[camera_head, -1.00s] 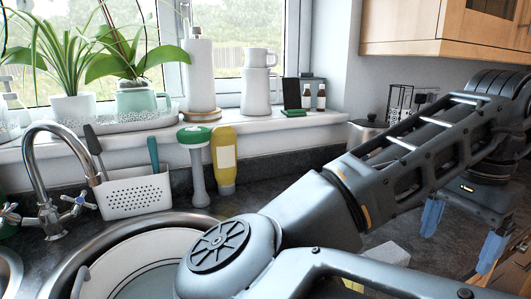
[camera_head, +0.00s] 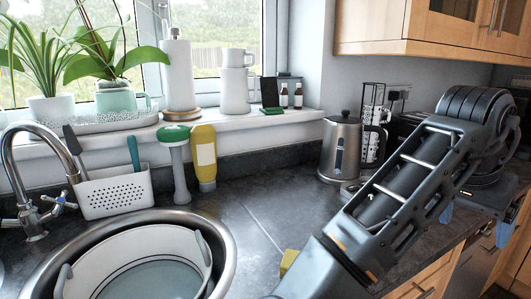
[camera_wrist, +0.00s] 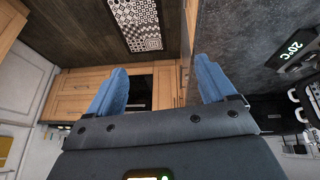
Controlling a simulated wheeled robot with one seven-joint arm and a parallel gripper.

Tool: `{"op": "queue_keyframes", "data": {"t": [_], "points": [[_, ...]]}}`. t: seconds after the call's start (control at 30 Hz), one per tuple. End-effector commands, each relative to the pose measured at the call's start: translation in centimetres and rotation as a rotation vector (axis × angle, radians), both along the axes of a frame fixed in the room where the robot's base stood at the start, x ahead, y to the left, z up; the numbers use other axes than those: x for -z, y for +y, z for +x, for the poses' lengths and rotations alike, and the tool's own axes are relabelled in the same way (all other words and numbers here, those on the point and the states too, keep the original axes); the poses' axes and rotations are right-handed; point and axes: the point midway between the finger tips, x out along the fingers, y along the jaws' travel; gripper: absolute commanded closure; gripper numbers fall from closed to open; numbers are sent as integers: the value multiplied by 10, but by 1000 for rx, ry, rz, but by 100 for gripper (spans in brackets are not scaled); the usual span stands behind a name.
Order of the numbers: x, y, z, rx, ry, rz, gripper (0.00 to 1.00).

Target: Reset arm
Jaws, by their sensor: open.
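My arm crosses the lower right of the head view and folds over the front edge of the worktop. My gripper (camera_head: 475,223) hangs at the right by the cabinets, partly hidden by my own arm. In the wrist view my gripper (camera_wrist: 163,80) shows two blue fingers spread wide apart with nothing between them. Beyond the fingers are wooden cabinet fronts (camera_wrist: 72,92) and a patterned mat (camera_wrist: 135,22) on the dark floor.
A round sink (camera_head: 228,250) holds a white tub (camera_head: 150,240). A kettle (camera_head: 342,150) stands by the wall, and a yellow object (camera_head: 288,260) lies next to my arm. A yellow bottle (camera_head: 203,155) and a white caddy (camera_head: 113,195) stand behind the sink. The mid worktop is clear.

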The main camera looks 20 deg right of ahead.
Motion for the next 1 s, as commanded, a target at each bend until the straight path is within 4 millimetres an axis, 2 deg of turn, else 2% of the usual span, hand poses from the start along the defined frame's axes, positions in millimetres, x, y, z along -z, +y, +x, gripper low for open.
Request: {"op": "queue_keyframes", "data": {"t": [0.2, 0.3, 0.5, 0.63, 0.77, 1.0], "points": [[-14, -49, -6, -96, 65, -339, 16], [-24, -65, -4, -165, 93, -500, 16], [-38, -78, 10, -341, 135, -786, 16], [-39, -73, 22, -479, 149, -940, 16], [-32, -60, 34, -631, 148, -1064, 16], [5, -16, 46, -936, 102, -1207, 16]]}}
